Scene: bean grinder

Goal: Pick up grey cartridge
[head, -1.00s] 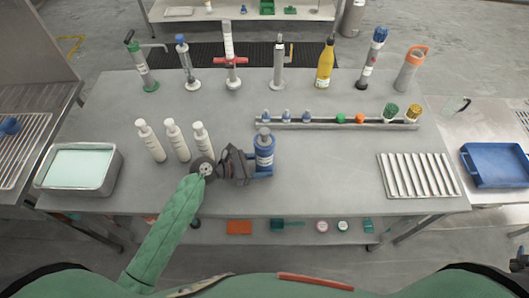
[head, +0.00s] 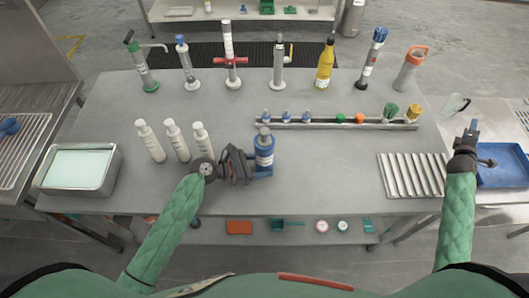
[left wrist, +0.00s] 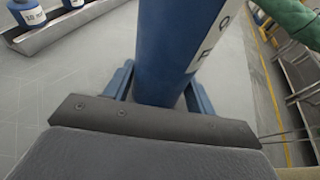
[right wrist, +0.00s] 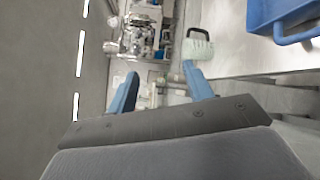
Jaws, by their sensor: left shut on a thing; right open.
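My left gripper (head: 254,162) is shut on a blue cylinder with a grey top and white label (head: 264,152), upright at the middle front of the table. In the left wrist view the blue cylinder (left wrist: 180,45) is between the blue fingers. My right gripper (head: 474,130) is open and empty, above the right side near a blue tray (head: 500,172). In the right wrist view its fingers (right wrist: 158,90) are apart. A grey upright tool (head: 278,70) stands in the back row. I cannot tell which thing is the grey cartridge.
Three white bottles (head: 174,141) stand left of the blue cylinder. A rail (head: 325,125) with several small capped items runs behind it. A ribbed rack (head: 405,175) lies at the right. The table middle is free.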

